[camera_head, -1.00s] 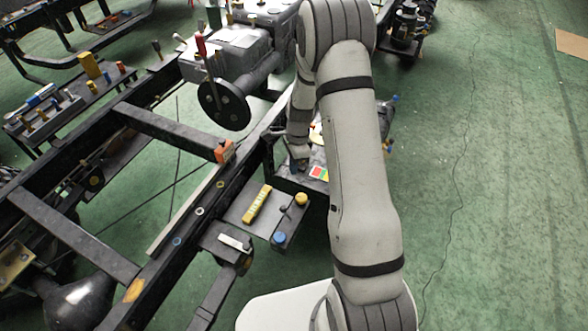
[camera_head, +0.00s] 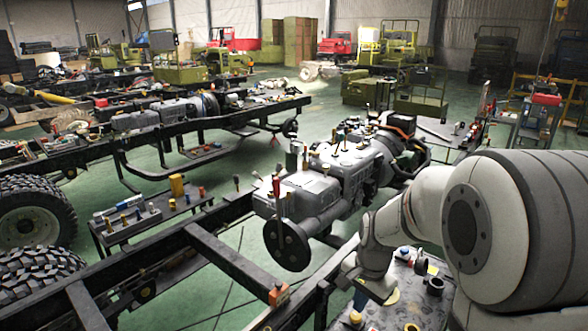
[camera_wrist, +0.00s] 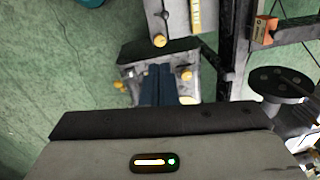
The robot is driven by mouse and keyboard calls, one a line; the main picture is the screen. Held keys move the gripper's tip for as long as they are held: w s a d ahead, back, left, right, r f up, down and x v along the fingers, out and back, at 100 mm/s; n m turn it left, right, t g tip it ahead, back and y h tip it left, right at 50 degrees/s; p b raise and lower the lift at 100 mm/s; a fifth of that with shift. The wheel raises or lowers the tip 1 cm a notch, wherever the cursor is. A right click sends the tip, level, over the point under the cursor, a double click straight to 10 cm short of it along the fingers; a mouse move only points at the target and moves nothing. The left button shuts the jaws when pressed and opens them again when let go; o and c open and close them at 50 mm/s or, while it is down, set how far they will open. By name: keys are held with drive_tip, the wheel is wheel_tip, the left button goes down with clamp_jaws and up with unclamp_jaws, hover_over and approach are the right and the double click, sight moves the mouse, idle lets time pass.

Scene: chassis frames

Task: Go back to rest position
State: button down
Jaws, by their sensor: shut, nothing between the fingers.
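My arm reaches in from the right in the head view, bent and folded low over a small parts table (camera_head: 400,309). My gripper shows in the wrist view (camera_wrist: 158,72) as two dark fingers side by side, closed together with nothing held. Behind the fingers lies a grey surface with yellow knobs (camera_wrist: 187,75). In the head view the gripper is small and partly hidden at the end of the light grey wrist.
A black chassis frame (camera_head: 222,256) with a grey gearbox (camera_head: 310,190) and dark round flange (camera_head: 288,245) stands close left of my arm. An orange block (camera_head: 279,294) sits on its rail. A parts bench (camera_head: 130,232) is left. Green floor (camera_head: 240,238) shows between.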

drive_tip(key=s+r+n+t, duration=0.1)
drive_tip(key=s+r+n, duration=0.3)
drive_tip(key=s, duration=0.4)
drive_tip(key=s+r+n+t, duration=0.1)
drive_tip(key=s+r+n, duration=0.4)
drive_tip(key=s, duration=0.4)
drive_tip(key=shift+r+t+h, duration=0.4)
drive_tip(key=shift+r, duration=0.15)
